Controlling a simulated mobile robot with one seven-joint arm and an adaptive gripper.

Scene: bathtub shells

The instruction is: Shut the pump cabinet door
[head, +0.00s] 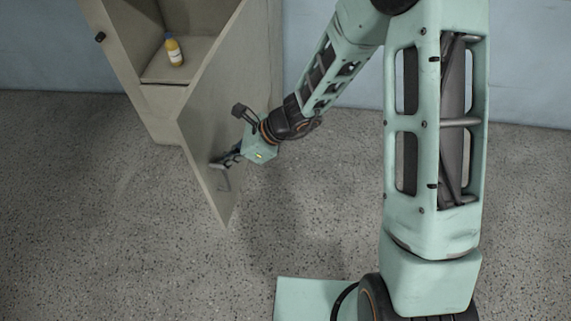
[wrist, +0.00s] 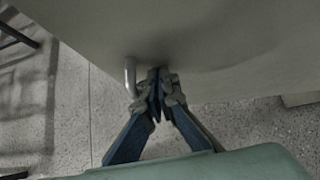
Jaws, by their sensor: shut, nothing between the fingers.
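The pump cabinet (head: 128,50) stands against the wall at the upper left of the head view. Its door (head: 232,95) hangs open, swung out toward the room, hinged on the cabinet's right side. My gripper (head: 218,163) is at the outer face of the door, near its lower free edge, with its fingers shut and empty. In the wrist view the shut fingertips (wrist: 158,76) are at the door panel (wrist: 215,35), beside a metal handle (wrist: 130,76) just to their left. I cannot tell for certain whether the fingertips touch the panel.
A yellow-orange bottle (head: 174,50) stands on a shelf inside the cabinet. The speckled floor (head: 85,220) is clear in front of the cabinet and left of the door. A blue wall (head: 325,80) runs behind.

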